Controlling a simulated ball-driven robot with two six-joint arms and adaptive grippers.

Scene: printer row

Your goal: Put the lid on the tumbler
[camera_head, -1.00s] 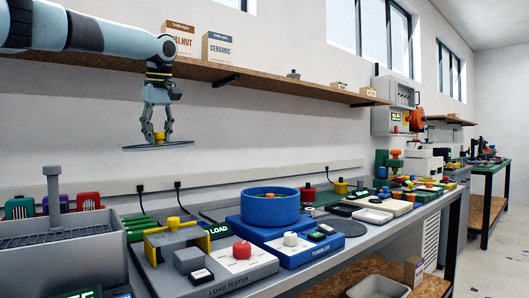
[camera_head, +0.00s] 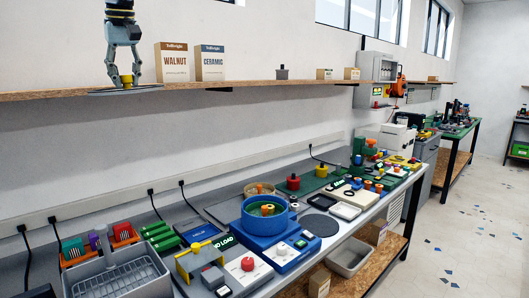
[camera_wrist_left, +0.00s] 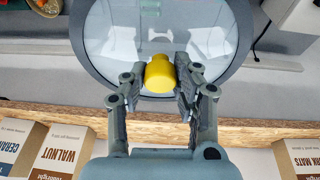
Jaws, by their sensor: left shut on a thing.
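The lid (camera_head: 140,89) is a flat clear disc with a dark rim and a yellow knob. My left gripper (camera_head: 126,80) is shut on the knob and holds the lid roughly level, high above the bench. The left wrist view shows the yellow knob (camera_wrist_left: 160,74) between the fingers, with the lid's clear disc (camera_wrist_left: 210,40) around it. The tumbler (camera_head: 262,227) is a blue round bowl on a blue base on the bench, right of and below my gripper. It is open at the top, with green and orange contents showing. My right gripper is not in view.
A wooden wall shelf (camera_head: 270,87) runs close to the lid, carrying a walnut box (camera_head: 173,62) and a ceramic box (camera_head: 211,63). The load tester (camera_head: 245,275) stands left of the tumbler. A grey basket (camera_head: 118,277) is at the front left.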

